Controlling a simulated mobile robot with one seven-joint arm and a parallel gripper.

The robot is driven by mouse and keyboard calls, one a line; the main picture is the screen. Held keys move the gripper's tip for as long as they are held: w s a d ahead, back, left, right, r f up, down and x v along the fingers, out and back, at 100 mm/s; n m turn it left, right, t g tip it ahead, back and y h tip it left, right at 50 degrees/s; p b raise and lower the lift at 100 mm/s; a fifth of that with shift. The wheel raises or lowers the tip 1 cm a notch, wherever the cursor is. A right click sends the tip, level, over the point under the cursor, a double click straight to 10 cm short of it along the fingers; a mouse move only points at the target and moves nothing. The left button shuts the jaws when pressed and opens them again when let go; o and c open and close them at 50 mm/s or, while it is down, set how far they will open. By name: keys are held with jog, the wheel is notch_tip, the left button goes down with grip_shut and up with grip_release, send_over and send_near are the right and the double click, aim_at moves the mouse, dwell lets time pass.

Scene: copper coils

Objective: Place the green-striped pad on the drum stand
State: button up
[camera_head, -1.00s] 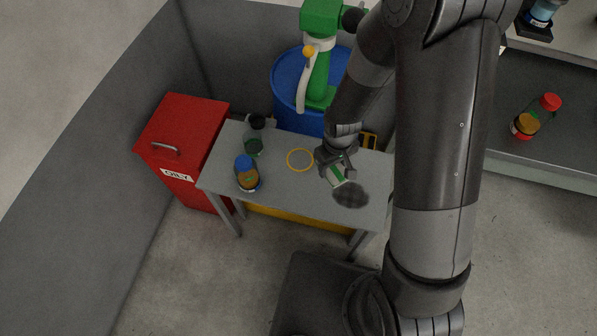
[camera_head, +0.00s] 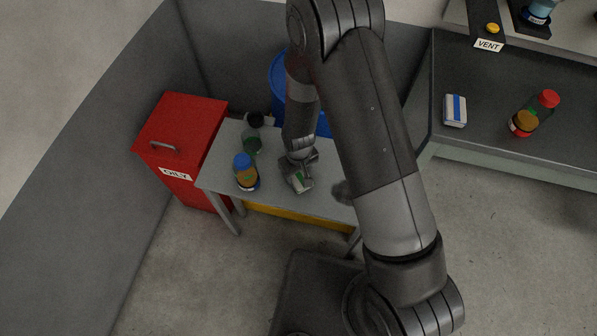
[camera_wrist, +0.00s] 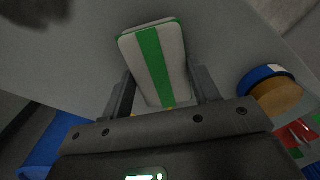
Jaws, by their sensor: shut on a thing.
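The white pad with a green stripe (camera_wrist: 172,50) is held between the fingers of my gripper (camera_wrist: 160,88) in the wrist view. In the head view, my gripper (camera_head: 298,178) and the pad (camera_head: 301,184) are over the middle of a grey table (camera_head: 222,172). I cannot tell whether the pad touches the tabletop. The table stands in front of a blue drum (camera_head: 280,75), which is partly hidden by my arm; I take this table as the drum stand. The yellow ring on the tabletop is hidden behind my gripper.
A blue-capped bottle (camera_head: 246,173) stands on the table left of my gripper, with a dark-capped green bottle (camera_head: 252,138) behind. A red OILY bin (camera_head: 180,135) is at left. A dark bench (camera_head: 480,85) at right holds a blue-striped pad (camera_head: 455,110) and a red-capped bottle (camera_head: 535,113).

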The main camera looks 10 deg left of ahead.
jog(key=shift+f, duration=0.2)
jog(key=o, duration=1)
jog(key=shift+c, duration=0.2)
jog(key=shift+r, duration=0.1)
notch_tip(320, 180, up, 12)
notch_tip(320, 180, up, 10)
jog(key=m+t, duration=0.1)
jog(key=m, duration=0.1)
send_over(299, 175)
jog(key=w+d, duration=0.3)
jog(key=d, duration=0.2)
jog(key=d+r+m+t, duration=0.1)
jog(key=d+r+m, duration=0.1)
jog(key=d+r, duration=0.7)
jog(key=s+d+r+m+t, duration=0.3)
jog(key=s+d+r+m, duration=0.2)
jog(key=s+d+r, duration=0.8)
jog(key=shift+s+r+t, duration=0.2)
jog(key=shift+r+t, duration=0.1)
jog(key=shift+r, duration=0.45)
